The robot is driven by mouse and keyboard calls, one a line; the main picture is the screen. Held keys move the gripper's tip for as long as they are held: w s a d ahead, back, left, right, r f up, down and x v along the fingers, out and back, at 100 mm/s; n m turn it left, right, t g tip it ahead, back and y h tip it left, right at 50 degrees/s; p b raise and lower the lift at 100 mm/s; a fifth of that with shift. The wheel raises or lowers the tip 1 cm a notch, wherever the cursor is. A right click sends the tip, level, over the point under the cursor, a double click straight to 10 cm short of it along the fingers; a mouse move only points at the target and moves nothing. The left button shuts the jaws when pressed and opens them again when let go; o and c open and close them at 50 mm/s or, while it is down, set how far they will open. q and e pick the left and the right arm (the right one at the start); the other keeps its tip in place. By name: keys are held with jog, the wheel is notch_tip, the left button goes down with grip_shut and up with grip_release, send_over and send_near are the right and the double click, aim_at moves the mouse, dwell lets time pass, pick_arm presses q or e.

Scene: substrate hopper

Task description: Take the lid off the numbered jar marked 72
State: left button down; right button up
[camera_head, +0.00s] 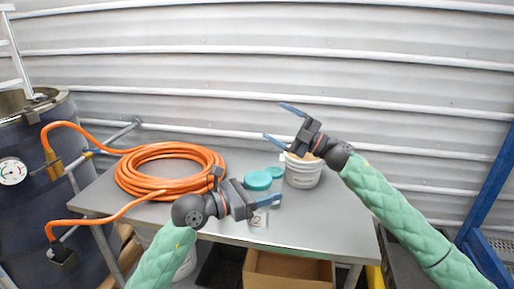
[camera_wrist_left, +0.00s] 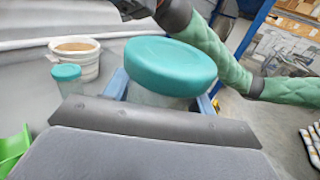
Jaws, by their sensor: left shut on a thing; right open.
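A jar with a wide teal lid (camera_head: 258,181) stands on the grey table, with its lid on. A white label (camera_head: 258,219) low on it shows a "2"; the rest of its number cannot be read. My left gripper (camera_head: 267,200) is shut around the jar body below the lid. In the left wrist view, the teal lid (camera_wrist_left: 171,64) sits above the blue fingers. A second, smaller jar with a teal lid (camera_head: 277,172) stands behind it, also in the left wrist view (camera_wrist_left: 68,78). My right gripper (camera_head: 279,124) is open and empty, above the table and behind the jars.
A white bucket (camera_head: 303,178) with brown contents stands right of the jars. A coiled orange hose (camera_head: 168,172) covers the table's left part. The table's right part (camera_head: 345,220) is clear. A dark drum (camera_head: 40,150) stands left; a cardboard box (camera_head: 288,270) is below.

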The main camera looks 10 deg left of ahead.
jog(key=s+a+n+g+h, duration=0.8)
jog(key=s+a+h, duration=0.35)
jog(key=s, duration=0.25)
jog(key=m+t+h, duration=0.3)
jog(key=m+h, duration=0.1)
jog(key=h, duration=0.5)
send_over(257, 177)
jog(key=a, duration=0.2)
jog(key=shift+s+d, duration=0.1)
jog(key=shift+s, duration=0.2)
jog(key=shift+w+d+r+m+t+h, duration=0.15)
jog(key=shift+d+t+h, duration=0.1)
jog(key=shift+d+h, duration=0.15)
jog(key=shift+w+d+r+m+t+h, duration=0.15)
jog(key=shift+d+t+h, duration=0.1)
jog(key=shift+d, duration=0.15)
jog(key=shift+d+f, duration=0.15)
jog(key=shift+f, duration=3.9)
jog(key=shift+c, duration=0.4)
